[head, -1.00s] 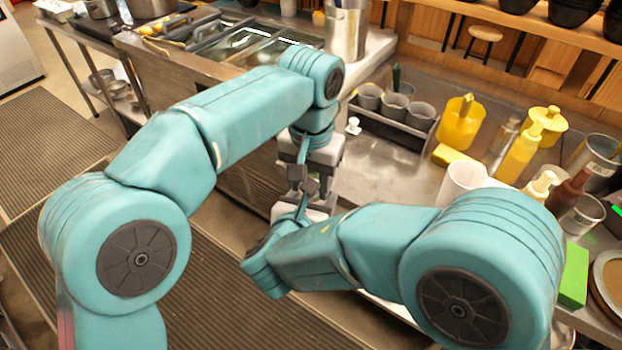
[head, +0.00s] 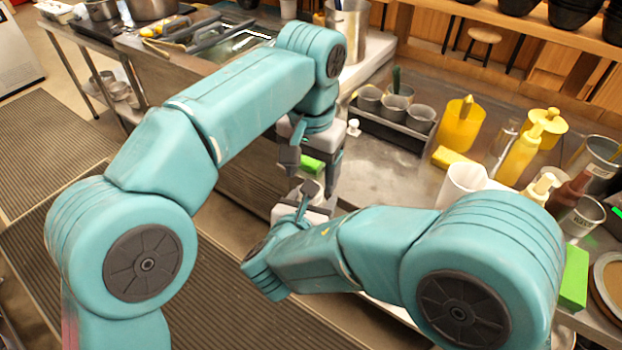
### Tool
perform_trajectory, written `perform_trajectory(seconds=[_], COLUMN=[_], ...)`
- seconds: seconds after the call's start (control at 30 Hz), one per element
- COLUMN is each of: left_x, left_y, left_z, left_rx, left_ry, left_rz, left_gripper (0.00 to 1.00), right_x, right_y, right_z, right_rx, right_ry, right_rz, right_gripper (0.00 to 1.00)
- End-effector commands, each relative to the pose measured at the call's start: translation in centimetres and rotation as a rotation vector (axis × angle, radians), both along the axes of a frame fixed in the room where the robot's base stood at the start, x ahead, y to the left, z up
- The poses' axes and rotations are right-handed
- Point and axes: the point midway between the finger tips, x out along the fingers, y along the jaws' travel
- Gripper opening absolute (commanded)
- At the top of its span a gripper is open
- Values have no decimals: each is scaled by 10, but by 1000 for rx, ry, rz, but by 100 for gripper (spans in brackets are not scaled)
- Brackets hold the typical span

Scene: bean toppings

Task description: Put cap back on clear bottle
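My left gripper (head: 312,160) points down in the middle of the head view, beside the counter's front edge. A bright green patch (head: 312,164) shows at it; I cannot tell whether this is a held thing. My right gripper (head: 310,190) points up just below it, partly hidden by my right arm. The spacing and contents of both sets of fingers are unclear. A clear-looking bottle (head: 502,142) stands on the counter beside a yellow pump bottle. A small white piece (head: 353,127), possibly a cap, lies left of the grey cup caddy.
The caddy (head: 388,133) holds several grey cups. A yellow jug (head: 461,127), yellow pump bottle (head: 523,155), white cup (head: 462,183) and green block (head: 574,276) occupy the counter's right. Bare counter (head: 385,180) lies in front of the caddy.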

Motion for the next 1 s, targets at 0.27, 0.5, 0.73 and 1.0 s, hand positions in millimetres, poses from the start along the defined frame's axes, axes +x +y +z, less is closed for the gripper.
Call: perform_trajectory(seconds=[0.27, 0.5, 0.73, 1.0], left_x=[0, 1, 0, 0], left_y=[0, -1, 0, 0], left_z=[12, 20, 45, 47], left_rx=[0, 0, 1, 1], left_ry=[1, 0, 2, 2], left_rz=[-1, 55, 270, 284], left_gripper=[70, 66, 66, 66], right_x=[0, 0, 0, 0], right_y=[0, 0, 0, 0], right_z=[1, 1, 1, 1], right_rx=[0, 0, 0, 0], right_ry=[-2, -2, -2, -2], right_rz=[0, 0, 0, 0], right_gripper=[0, 0, 0, 0])
